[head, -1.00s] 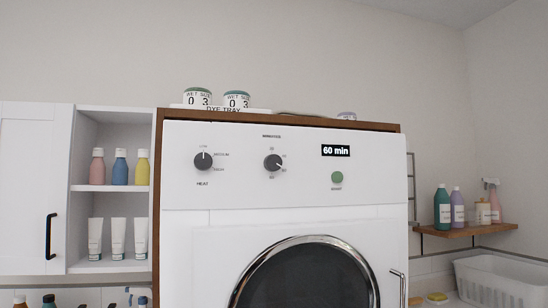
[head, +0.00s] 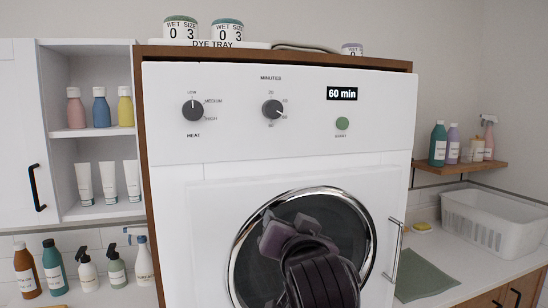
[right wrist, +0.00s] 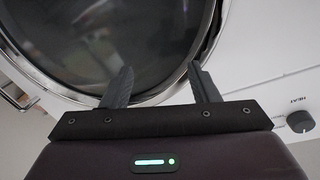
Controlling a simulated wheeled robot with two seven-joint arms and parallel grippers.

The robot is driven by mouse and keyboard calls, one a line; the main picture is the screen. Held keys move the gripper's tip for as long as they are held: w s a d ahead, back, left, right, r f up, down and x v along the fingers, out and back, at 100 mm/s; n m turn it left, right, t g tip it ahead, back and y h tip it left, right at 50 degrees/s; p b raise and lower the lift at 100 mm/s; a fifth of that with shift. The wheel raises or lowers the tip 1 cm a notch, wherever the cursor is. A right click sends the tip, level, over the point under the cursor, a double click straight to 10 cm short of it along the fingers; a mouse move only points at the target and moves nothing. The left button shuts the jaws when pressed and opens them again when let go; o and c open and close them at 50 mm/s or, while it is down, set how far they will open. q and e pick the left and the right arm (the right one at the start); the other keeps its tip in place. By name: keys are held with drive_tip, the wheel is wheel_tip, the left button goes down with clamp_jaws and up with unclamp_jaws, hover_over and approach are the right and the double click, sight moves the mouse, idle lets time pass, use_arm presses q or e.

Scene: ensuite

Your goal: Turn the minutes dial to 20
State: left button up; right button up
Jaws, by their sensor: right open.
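The minutes dial (head: 272,109) is a dark round knob on the white dryer's upper panel. Its pale pointer line points to the lower right, and the display (head: 342,94) reads "60 min". A mark above the dial looks like 20, though the small print is hard to read. My right gripper (head: 287,230) is in front of the round glass door, below the dial and apart from it. In the right wrist view the gripper (right wrist: 161,68) has its fingers spread, with nothing between them. My left gripper is out of view.
The heat dial (head: 193,110) sits left of the minutes dial, also in the right wrist view (right wrist: 300,122). A green button (head: 342,123) is below the display. The door's handle (head: 393,250) sticks out at right. The panel front is clear.

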sight(273, 113)
drive_tip(key=s+a+r+m+t, duration=0.1)
drive_tip(key=s+r+t, duration=0.1)
drive_tip(key=r, duration=0.6)
drive_tip(key=s+a+r+m+t, duration=0.1)
drive_tip(key=r+t, duration=0.2)
drive_tip(key=r, duration=0.6)
drive_tip(key=p+x, duration=0.6)
drive_tip(key=shift+w+d+r, duration=0.1)
drive_tip(key=shift+d+r, duration=0.1)
drive_tip(key=shift+d, duration=0.05)
drive_tip(key=shift+w+a, duration=0.1)
drive_tip(key=shift+w, duration=0.6)
drive_tip(key=shift+c, duration=0.3)
